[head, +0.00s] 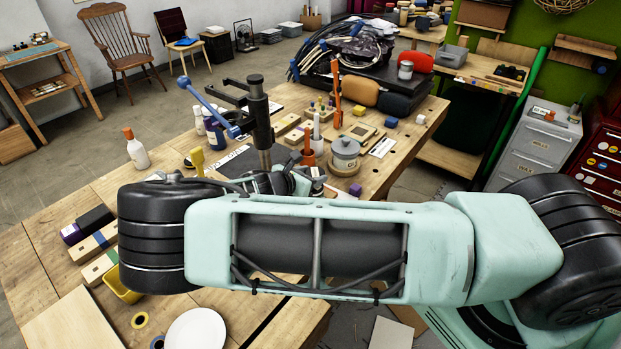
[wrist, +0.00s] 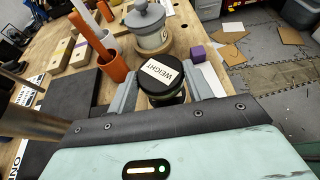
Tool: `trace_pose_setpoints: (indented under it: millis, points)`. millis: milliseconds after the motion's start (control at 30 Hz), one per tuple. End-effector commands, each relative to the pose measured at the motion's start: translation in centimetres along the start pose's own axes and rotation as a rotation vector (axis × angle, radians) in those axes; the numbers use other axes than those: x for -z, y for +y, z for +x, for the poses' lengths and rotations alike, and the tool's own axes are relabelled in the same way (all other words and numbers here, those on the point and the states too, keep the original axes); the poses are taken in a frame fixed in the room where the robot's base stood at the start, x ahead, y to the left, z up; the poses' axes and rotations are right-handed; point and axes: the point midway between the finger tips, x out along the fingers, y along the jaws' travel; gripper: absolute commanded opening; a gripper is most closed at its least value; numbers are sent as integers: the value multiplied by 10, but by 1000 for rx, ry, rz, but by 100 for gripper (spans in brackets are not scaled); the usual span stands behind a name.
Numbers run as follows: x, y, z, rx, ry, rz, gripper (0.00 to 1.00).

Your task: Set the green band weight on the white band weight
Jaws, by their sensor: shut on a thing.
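In the wrist view, a black cylindrical weight (wrist: 162,75) with a "WEIGHT" label on its top stands between the two fingers of my gripper (wrist: 166,84). A narrow dark green band shows below its top, so it appears to be the green band weight. My gripper is shut on it. Its underside and what is beneath it are hidden. In the head view, my gripper is mostly hidden behind my arm, over the wooden workbench. I cannot make out the white band weight in either view.
A grey lidded pot (head: 345,153) stands on the workbench (head: 388,160) just beyond my gripper. An orange cup of tools (wrist: 112,66) is left of it. A purple cube (wrist: 198,54) lies to the right. A black clamp post (head: 260,115) rises close to the arm.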

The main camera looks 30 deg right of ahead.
Motion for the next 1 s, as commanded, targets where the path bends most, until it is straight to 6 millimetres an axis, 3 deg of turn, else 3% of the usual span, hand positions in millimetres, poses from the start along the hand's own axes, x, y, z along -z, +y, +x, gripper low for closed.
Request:
trace_pose_setpoints:
  millis: [200, 433, 467, 500, 533, 833, 1000]
  points:
    - [18, 0, 8, 0, -3, 0, 13]
    - [20, 0, 9, 1, -2, 1, 13]
    - [21, 0, 9, 0, 0, 0, 59]
    - [21, 0, 9, 0, 0, 0, 70]
    - [21, 0, 9, 0, 0, 0, 72]
    - [22, 0, 7, 0, 0, 1, 72]
    - [24, 1, -9, -2, 2, 1, 72]
